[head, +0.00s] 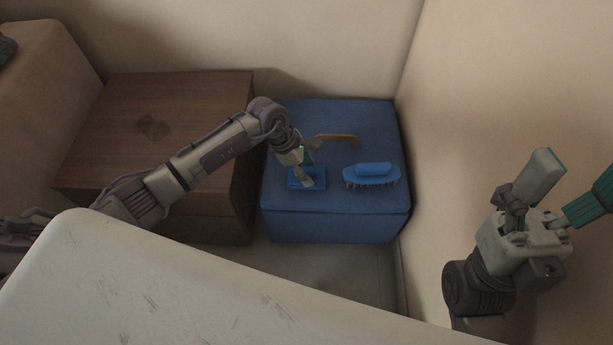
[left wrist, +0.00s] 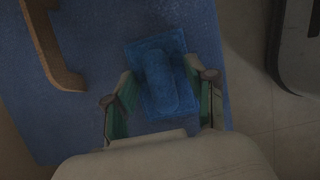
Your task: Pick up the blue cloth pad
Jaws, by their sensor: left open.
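The blue cloth pad (head: 317,183) lies on the blue ottoman (head: 335,223), near its left side. It is a flat square with a rounded raised grip on top. My left gripper (head: 304,172) is over the pad and partly hides it in the head view. In the left wrist view the pad (left wrist: 160,80) shows between the two spread fingers of my left gripper (left wrist: 168,92), one on each side. I cannot tell whether the fingers touch it. My right gripper (head: 566,190) is raised at the right, its fingers spread wide and empty.
A blue scrub brush (head: 373,176) lies to the right of the pad. A brown curved wooden piece (head: 345,138) lies behind it, also seen in the left wrist view (left wrist: 52,55). A dark wooden box (head: 150,120) stands left of the ottoman. Walls close in behind and right.

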